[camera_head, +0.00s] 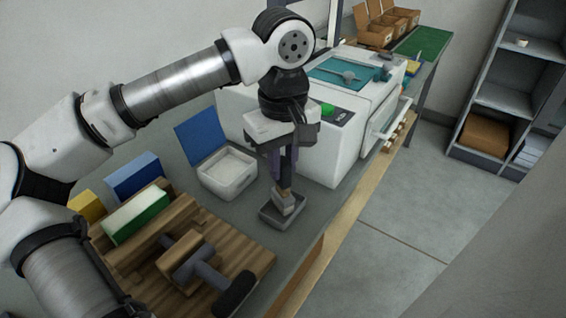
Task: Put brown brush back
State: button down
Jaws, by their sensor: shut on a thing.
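My gripper (284,180) points straight down over the grey table, shut on the brown brush (287,202). Only the brush's lower part shows, a short tan-brown piece with a paler grey block below; the fingers hide the rest. The brush is roughly upright over a small dark grey tray (268,213), its lower end within the tray's outline. I cannot tell whether it touches the tray's floor.
A white box with a raised blue lid (200,136) stands just left of the gripper, and a large white machine (335,150) close behind right. A wooden rack (235,262) with a roller-like tool (205,272) fills the front left. The table's wooden edge (350,212) runs along the right.

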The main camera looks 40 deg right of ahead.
jog(key=shift+f, duration=0.3)
jog(key=shift+f, duration=0.1)
jog(key=shift+f, duration=0.15)
jog(key=c, duration=1.3)
grip_release()
jog(key=shift+r, duration=0.2)
notch_tip(320, 180, up, 12)
jog(key=shift+r, duration=0.1)
